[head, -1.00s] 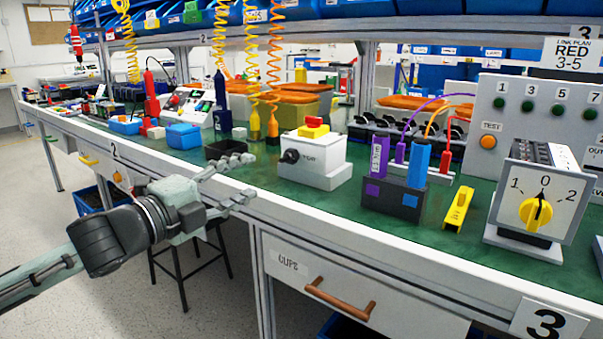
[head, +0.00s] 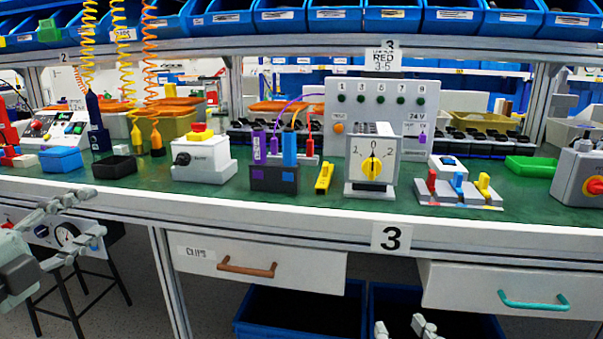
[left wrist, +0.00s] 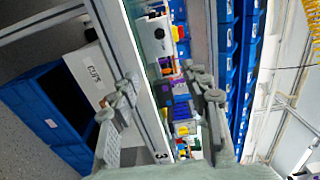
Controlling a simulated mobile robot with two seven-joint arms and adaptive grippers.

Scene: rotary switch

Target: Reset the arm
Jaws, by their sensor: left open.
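The rotary switch (head: 354,187) is a grey box on the green bench top, with a pale dial marked 1, 0, 2. My left gripper (head: 90,214) is open and empty in front of the bench edge at the far left, well away from the switch. Its two fingers also show in the left wrist view (left wrist: 160,80), with nothing between them. My right gripper (head: 401,327) shows only its fingertips at the bottom edge, apart, below the bench edge; the rest is out of frame.
Left of the switch are a yellow clip-like piece (head: 324,178) and a dark block with blue and purple parts (head: 274,179). Right of it stands a board with red, blue and yellow levers (head: 459,194). A panel (head: 420,95) stands behind. Drawers (head: 259,265) lie below.

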